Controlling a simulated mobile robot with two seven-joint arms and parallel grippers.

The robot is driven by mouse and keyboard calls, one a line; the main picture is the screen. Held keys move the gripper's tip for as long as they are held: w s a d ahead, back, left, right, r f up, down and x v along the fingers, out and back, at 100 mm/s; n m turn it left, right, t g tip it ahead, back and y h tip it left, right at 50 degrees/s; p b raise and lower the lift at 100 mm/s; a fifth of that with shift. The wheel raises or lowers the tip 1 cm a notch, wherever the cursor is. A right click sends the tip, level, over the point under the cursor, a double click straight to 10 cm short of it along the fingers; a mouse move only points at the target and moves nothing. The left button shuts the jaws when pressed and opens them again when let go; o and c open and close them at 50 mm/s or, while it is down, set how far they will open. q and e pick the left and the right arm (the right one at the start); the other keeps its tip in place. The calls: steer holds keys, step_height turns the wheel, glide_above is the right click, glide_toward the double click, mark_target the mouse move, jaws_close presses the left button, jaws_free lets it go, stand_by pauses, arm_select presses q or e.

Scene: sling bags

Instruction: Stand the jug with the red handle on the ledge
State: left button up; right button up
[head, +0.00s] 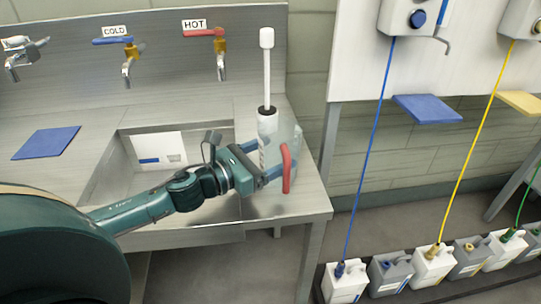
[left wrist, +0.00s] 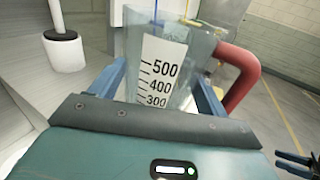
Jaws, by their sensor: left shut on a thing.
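The clear jug (head: 296,146) with a red handle (head: 286,168) is at the right end of the steel counter. My left gripper (head: 266,163) is shut on its sides. In the left wrist view the jug (left wrist: 165,75) stands between the fingers, roughly upright, with marks 300 to 500 showing and its handle (left wrist: 240,75) to the right. I cannot tell whether its base touches the counter. A blue ledge (head: 428,108) and a yellow ledge (head: 522,102) stick out from the white panel on the right. My right gripper (left wrist: 292,162) shows small at the wrist view's edge, its fingers apart.
A white brush in its holder (head: 267,125) stands right by the jug. The sink (head: 215,208), taps and a blue mat (head: 47,142) are on the left. Several jerrycans (head: 345,283) line the floor below the panel. Blue, yellow and green hoses run down to them.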

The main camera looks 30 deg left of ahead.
arm_select(q)
steer(key=shift+f, duration=0.15)
steer(key=o, duration=1.2)
steer(key=shift+c, duration=0.2)
steer(key=shift+r, duration=0.2)
steer(key=shift+s+a+f, duration=0.1)
steer(key=shift+s+a, duration=0.1)
steer(key=shift+s, duration=0.25)
steer(key=shift+b+v, duration=0.55)
steer(key=shift+v, duration=4.95)
steer(key=shift+a, duration=0.1)
